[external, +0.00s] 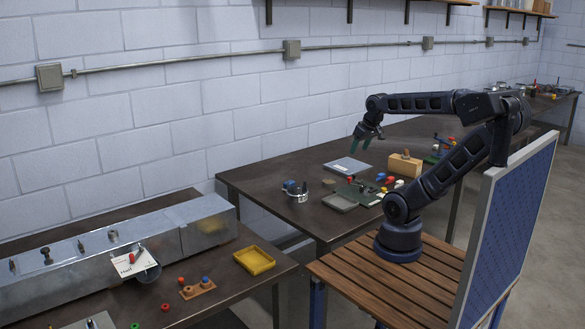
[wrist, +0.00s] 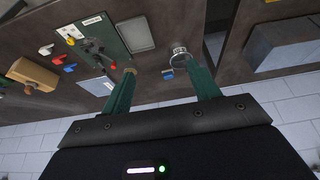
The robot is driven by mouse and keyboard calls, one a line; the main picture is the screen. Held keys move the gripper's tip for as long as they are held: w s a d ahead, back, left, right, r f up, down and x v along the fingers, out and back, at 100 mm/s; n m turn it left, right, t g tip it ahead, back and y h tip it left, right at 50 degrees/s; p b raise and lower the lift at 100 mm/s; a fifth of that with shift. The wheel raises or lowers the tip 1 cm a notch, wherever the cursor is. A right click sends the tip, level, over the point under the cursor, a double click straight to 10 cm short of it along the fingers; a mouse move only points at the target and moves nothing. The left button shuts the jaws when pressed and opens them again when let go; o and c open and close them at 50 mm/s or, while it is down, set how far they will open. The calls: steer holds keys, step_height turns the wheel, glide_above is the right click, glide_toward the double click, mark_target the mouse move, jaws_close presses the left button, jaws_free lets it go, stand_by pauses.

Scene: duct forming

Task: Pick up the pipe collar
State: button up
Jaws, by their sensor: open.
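A shiny metal ring with a bracket, which looks like the pipe collar (external: 303,197), sits near the front left of the middle table, close beside a small blue piece (external: 289,185). In the wrist view the metal ring (wrist: 180,52) shows beyond the right fingertip, with the blue piece (wrist: 167,74) between the fingers. My gripper (external: 362,146) is open and empty, with green fingers, above the table toward the wall and right of the ring. The fingers (wrist: 160,70) are spread wide in the wrist view and look apart from the ring.
A green board (external: 357,190) with coloured parts, a grey plate (external: 348,167) and a wooden block (external: 405,165) stand right of the ring. A lower bench at left holds a yellow tray (external: 254,260) and a metal duct (external: 208,226). The tabletop left of the ring is mostly clear.

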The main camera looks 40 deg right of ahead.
steer(key=o, duration=0.9)
steer(key=shift+c, duration=0.2)
steer(key=shift+w, duration=0.1)
steer(key=n+g, duration=0.5)
steer(key=n, duration=1.3)
glide_above(297, 198)
steer(key=w+d, duration=0.3)
step_height(297, 198, down, 21)
steer(key=shift+w+d+f, duration=0.1)
steer(key=shift+w+f, duration=0.05)
steer(key=shift+f, duration=2.45)
steer(key=shift+w+d+f, duration=0.1)
steer(key=shift+w+f, duration=0.05)
steer(key=shift+f, duration=2.45)
